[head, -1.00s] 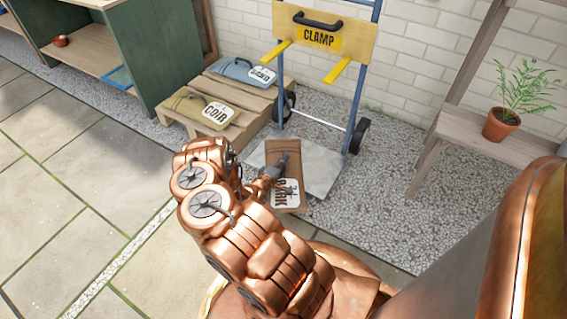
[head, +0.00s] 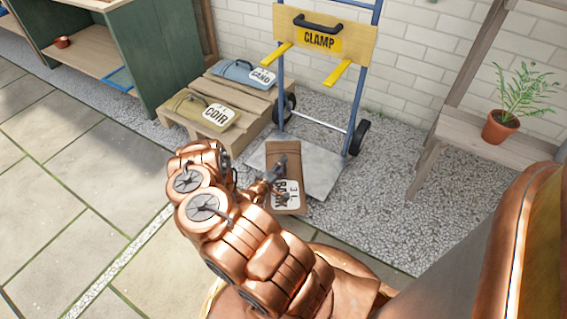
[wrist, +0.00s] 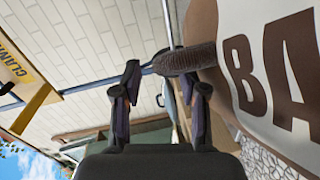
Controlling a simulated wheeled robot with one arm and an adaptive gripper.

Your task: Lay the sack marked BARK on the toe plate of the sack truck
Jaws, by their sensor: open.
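The brown BARK sack (head: 288,150) lies on the grey toe plate (head: 322,165) of the blue sack truck (head: 357,105). Its near end reaches past the plate's front edge. My gripper (head: 277,171) is over the sack's left side, by its handle, and hides part of the sack. In the wrist view, my gripper's two fingers (wrist: 165,82) are open and apart. The sack's dark handle (wrist: 186,61) is at the fingertips, not clamped. The sack's white label (wrist: 280,65) with large letters fills the right of that view.
A COIR sack (head: 206,110) and a blue-grey sack (head: 243,72) lie on a wooden pallet (head: 240,133) to the left. The truck has a yellow CLAMP board (head: 345,42). A bench (head: 455,128) with a potted plant (head: 501,125) stands right. Gravel and paving surround the truck.

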